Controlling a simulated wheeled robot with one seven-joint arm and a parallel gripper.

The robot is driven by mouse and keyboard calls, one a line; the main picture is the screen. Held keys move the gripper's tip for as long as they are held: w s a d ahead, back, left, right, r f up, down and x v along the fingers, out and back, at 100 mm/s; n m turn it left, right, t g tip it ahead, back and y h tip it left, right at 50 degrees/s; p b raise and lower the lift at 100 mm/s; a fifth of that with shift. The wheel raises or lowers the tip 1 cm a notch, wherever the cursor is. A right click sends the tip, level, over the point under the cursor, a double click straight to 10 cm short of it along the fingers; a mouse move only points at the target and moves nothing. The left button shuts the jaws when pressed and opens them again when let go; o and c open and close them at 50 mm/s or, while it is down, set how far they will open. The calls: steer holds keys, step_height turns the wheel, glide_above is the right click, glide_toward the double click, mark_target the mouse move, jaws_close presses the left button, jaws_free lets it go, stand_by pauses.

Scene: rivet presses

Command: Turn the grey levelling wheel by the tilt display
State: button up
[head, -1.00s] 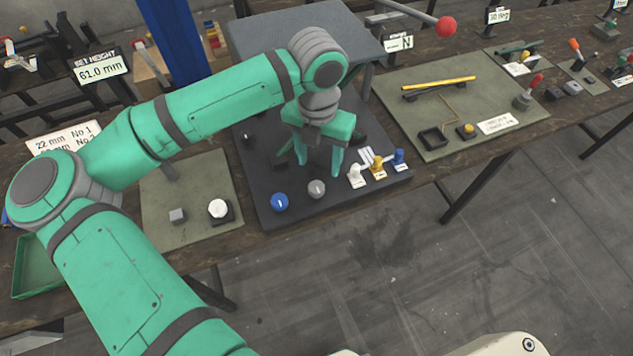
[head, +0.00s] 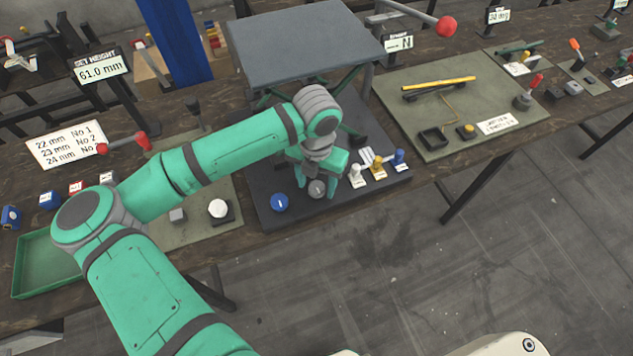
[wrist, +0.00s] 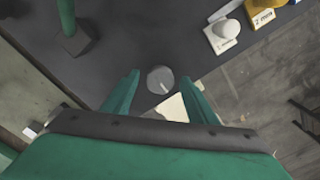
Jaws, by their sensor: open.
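The grey levelling wheel (head: 317,188) is a small round knob with a pale line on its top, near the front edge of the dark press base. In the wrist view the wheel (wrist: 160,79) lies just beyond and between my two fingers. My gripper (head: 315,180) is open above the wheel; in the wrist view its green fingers (wrist: 158,97) stand apart on either side, and I cannot tell whether they touch it. A display reading 61.0 mm (head: 101,69) stands at the back left. I cannot make out a tilt reading with certainty.
A blue knob (head: 280,202) sits left of the wheel. White (head: 356,176), yellow (head: 379,170) and blue (head: 399,158) toggles stand close on its right. The raised grey press table (head: 305,45) is behind. Open floor lies in front.

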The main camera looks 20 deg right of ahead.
steer(key=c, duration=1.1)
steer(key=shift+m, duration=0.3)
